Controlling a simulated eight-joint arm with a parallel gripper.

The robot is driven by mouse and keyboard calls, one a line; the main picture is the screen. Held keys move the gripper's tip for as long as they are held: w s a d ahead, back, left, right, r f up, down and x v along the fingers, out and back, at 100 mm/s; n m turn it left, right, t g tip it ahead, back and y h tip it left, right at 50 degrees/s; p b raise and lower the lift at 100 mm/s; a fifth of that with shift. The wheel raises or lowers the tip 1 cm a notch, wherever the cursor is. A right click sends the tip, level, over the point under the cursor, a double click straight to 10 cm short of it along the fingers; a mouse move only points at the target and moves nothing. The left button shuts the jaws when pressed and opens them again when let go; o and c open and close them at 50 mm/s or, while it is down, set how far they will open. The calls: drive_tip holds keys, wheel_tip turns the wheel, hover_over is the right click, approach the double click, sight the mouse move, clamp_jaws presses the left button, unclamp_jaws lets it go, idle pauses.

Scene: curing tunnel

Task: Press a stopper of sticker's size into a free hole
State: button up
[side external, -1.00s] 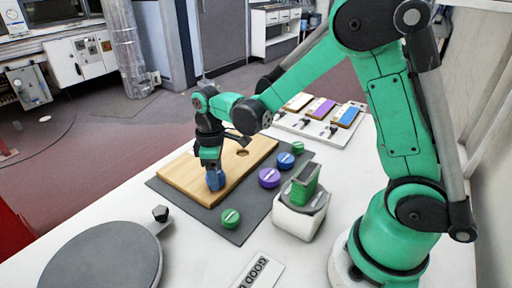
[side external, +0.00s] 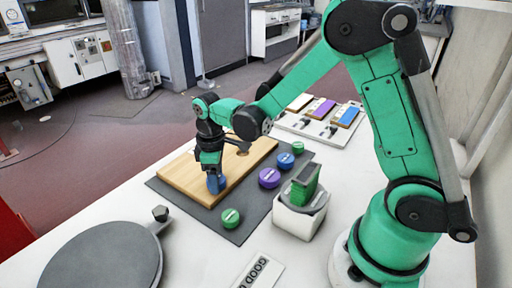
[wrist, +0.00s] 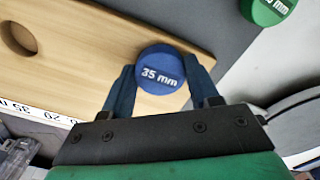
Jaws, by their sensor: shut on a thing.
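My gripper (side external: 213,172) is over the near part of the wooden board (side external: 183,173), its fingers on both sides of a blue stopper (side external: 216,185). In the wrist view the stopper (wrist: 161,72) reads "35 mm" and sits between my two fingertips (wrist: 161,88). It is low at the board; I cannot tell whether it is in a hole, since its underside is hidden. An open hole (wrist: 18,38) shows at the left of the wrist view, and one shows in the side view (side external: 243,152).
A green stopper (side external: 230,217), a purple one (side external: 269,178), another blue one (side external: 285,161) and a small green one (side external: 297,147) lie on the dark mat (side external: 253,216). A white box with a green block (side external: 298,217) stands right. A round grey plate (side external: 100,258) is front left.

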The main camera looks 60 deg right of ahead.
drive_tip(key=shift+f, duration=0.25)
drive_tip(key=o, duration=1.5)
drive_tip(key=shift+c, duration=0.2)
drive_tip(key=shift+r, duration=0.1)
drive_tip(key=shift+r, duration=3.45)
